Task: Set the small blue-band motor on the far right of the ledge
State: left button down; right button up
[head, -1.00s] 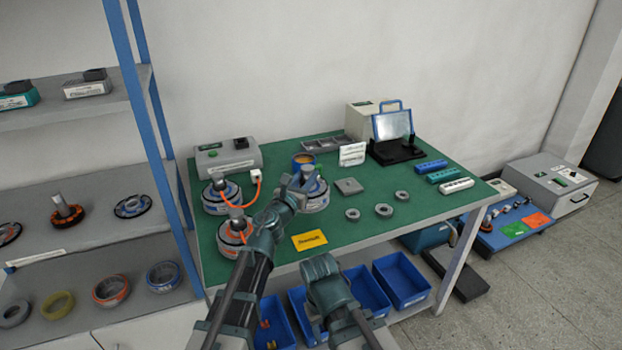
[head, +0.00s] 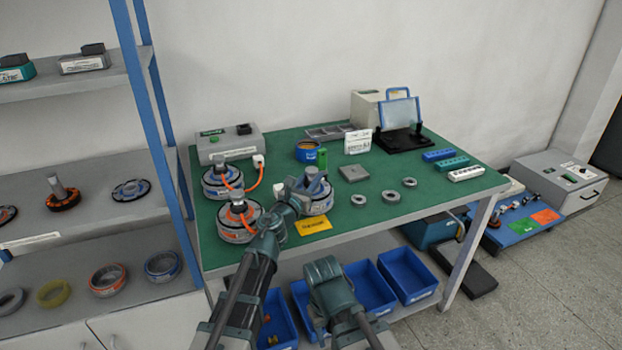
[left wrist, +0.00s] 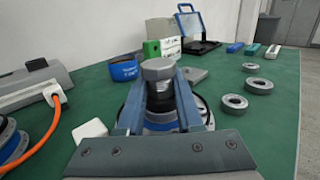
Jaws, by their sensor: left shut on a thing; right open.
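A motor with a blue band (head: 317,196), grey top and dark shaft is at the middle of the green table. My left gripper (head: 298,190) is shut on its upper shaft. In the left wrist view the motor's grey hexagonal top (left wrist: 158,69) stands upright between the fingers, with blue below. I cannot tell whether its base touches the table. Another blue-band motor (head: 216,183) and an orange-band motor (head: 232,228) stand at the table's left. My right gripper (head: 328,268) is open and empty, low in front of the table; its fingertips are hard to see.
A shelf rack (head: 90,210) at left holds a shafted motor (head: 62,194) and several rings. A yellow card (head: 314,225), grey block (head: 354,173) and grey rings lie near the held motor. A blue tin (head: 307,152) and green block (head: 322,157) stand behind. Blue bins (head: 405,274) sit below.

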pick_arm(q)
jog(key=c, duration=0.6)
grip_release()
jog(key=shift+o, duration=0.2)
jog(key=shift+r, duration=0.2)
